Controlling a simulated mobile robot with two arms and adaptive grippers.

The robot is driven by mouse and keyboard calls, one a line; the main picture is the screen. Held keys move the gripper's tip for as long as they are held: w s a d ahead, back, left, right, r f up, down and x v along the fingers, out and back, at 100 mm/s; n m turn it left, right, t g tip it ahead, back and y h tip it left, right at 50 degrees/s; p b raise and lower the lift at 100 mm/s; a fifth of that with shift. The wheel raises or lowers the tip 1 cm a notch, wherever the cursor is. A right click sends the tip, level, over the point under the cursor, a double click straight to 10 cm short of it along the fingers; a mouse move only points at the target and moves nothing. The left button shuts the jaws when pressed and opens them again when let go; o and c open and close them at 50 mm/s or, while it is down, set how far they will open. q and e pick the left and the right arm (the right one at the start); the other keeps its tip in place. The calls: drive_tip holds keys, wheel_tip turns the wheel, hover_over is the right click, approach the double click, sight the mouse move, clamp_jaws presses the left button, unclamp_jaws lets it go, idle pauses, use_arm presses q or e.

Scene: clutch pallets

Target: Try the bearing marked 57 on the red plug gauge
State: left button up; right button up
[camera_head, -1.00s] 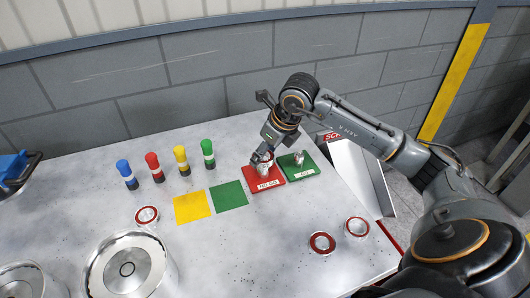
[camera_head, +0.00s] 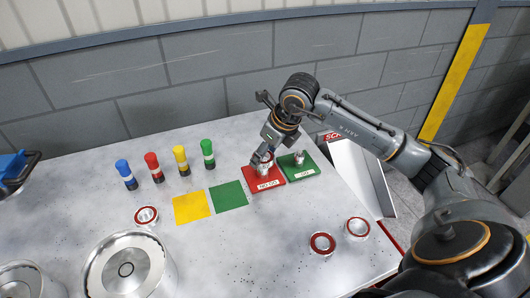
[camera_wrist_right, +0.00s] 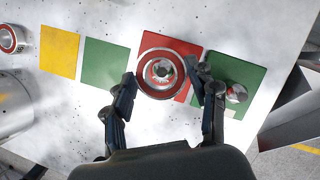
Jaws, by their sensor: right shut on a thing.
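A bearing with a red ring face (camera_wrist_right: 147,84) is in my right gripper (camera_wrist_right: 168,84), seen from above in the right wrist view. My right gripper (camera_head: 263,162) is shut on it, a finger at each side. The bearing is over the red plug gauge, whose metal plug (camera_wrist_right: 162,69) shows through the bore. I cannot tell how far down the plug the bearing sits. The gauge's red base, marked NO GO (camera_head: 268,184), lies on the table. The number on the bearing is not legible. My left gripper is not in view.
The green GO gauge (camera_head: 302,174) stands close on the right. Loose red-faced bearings lie at the left (camera_head: 146,216) and front right (camera_head: 322,244). Yellow (camera_head: 191,207) and green (camera_head: 229,196) squares are empty. Several coloured posts (camera_head: 153,168) stand behind. A large metal part (camera_head: 127,270) stands front left.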

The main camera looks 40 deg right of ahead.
drive_tip(key=shift+f+b, duration=0.35)
drive_tip(key=shift+b, duration=0.1)
idle(0.6)
drive_tip(key=o, duration=1.4)
drive_tip(key=shift+o, duration=0.5)
drive_tip(key=shift+o, duration=1.3)
drive_tip(key=shift+r, duration=0.1)
wheel_tip(320, 180, up, 9)
drive_tip(key=p, duration=0.6)
